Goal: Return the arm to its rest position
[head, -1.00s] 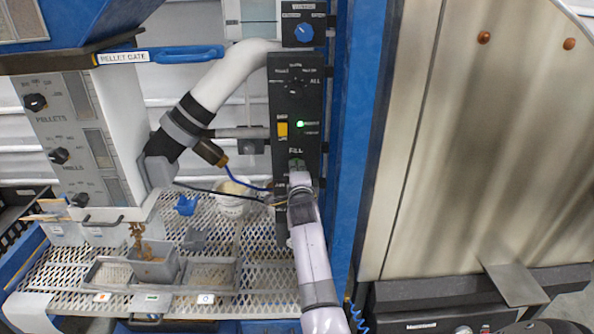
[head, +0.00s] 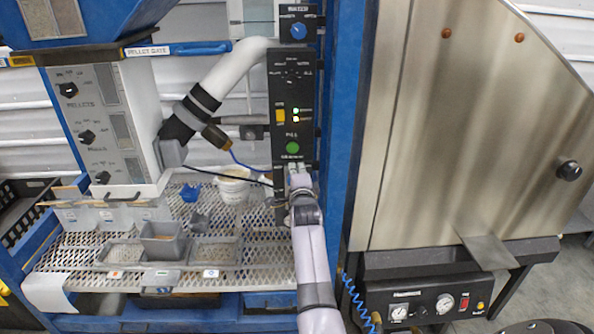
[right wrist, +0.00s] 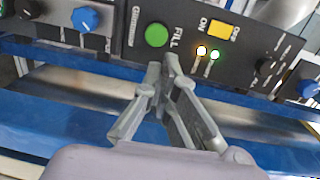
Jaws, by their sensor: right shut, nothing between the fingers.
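My right gripper (head: 298,171) is in front of the lower part of the black control panel (head: 291,88), just below the round green FILL button (head: 292,148). In the right wrist view its fingertips (right wrist: 161,70) are together with nothing between them, close to the green button (right wrist: 156,35) but not over it. My right arm reaches up from the bottom of the head view. A green lamp and an orange lamp (right wrist: 201,51) are lit on the panel. My left arm does not show.
A pellet and mulls dispenser (head: 115,140) stands at left above a mesh shelf with a grey bin (head: 163,240) and trays. A blue post (head: 345,130) and a steel cabinet (head: 450,130) stand at right.

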